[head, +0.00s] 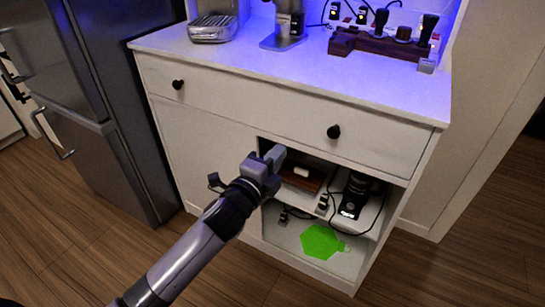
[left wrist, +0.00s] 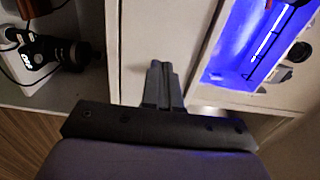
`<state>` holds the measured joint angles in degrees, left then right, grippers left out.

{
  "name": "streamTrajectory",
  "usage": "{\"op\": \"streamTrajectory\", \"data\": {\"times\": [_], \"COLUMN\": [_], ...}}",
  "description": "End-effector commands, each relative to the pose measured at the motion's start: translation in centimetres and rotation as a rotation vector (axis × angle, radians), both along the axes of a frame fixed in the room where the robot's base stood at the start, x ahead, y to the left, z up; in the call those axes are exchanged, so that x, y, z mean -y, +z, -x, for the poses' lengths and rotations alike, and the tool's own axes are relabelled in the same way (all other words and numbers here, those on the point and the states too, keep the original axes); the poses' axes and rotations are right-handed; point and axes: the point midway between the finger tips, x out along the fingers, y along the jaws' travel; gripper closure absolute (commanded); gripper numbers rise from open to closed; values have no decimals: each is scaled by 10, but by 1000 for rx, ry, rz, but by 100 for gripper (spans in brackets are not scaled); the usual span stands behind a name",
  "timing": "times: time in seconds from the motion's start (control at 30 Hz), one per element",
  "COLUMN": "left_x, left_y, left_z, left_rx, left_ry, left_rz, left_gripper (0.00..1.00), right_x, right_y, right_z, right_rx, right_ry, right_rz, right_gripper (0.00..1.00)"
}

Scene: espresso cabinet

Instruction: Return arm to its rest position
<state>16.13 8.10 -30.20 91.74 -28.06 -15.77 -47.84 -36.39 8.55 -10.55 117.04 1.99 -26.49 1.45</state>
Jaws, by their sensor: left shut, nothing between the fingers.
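My left arm comes in from the lower left of the head view. Its gripper (head: 274,157) is in front of the white cabinet, at the upper left corner of the open shelf space below the drawer. Its fingers are together and hold nothing. In the left wrist view the closed fingers (left wrist: 161,84) point at the white cabinet front. I cannot tell from these frames whether the fingertips touch the cabinet. My right gripper is not in view.
The white cabinet (head: 205,140) has a drawer with black knobs (head: 334,132). Its open shelf holds a wooden box (head: 302,178) and a black device (head: 355,194); a green mat (head: 320,241) lies below. A fridge (head: 75,90) stands left. The floor (head: 60,230) before the cabinet is clear.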

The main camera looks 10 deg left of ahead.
Motion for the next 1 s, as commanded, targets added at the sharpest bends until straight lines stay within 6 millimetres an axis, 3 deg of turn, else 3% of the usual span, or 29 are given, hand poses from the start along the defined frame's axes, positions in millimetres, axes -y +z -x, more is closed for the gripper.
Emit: {"op": "streamTrajectory", "data": {"times": [0.37, 0.53, 0.77, 1.0], "left_x": [-7, -19, -57, -99], "left_y": [-1, -18, -63, -94], "left_z": [17, 38, 110, 203], "left_rx": [-8, -135, -471, -756], "left_ry": [2, 31, 174, 406], "left_rz": [8, 156, 593, 1031], "left_gripper": [100, 100, 100, 100], "right_x": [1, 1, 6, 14], "right_y": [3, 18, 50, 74], "right_z": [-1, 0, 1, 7], "right_rx": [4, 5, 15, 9], "right_ry": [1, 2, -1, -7], "right_rz": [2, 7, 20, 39], "right_gripper": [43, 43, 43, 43]}}
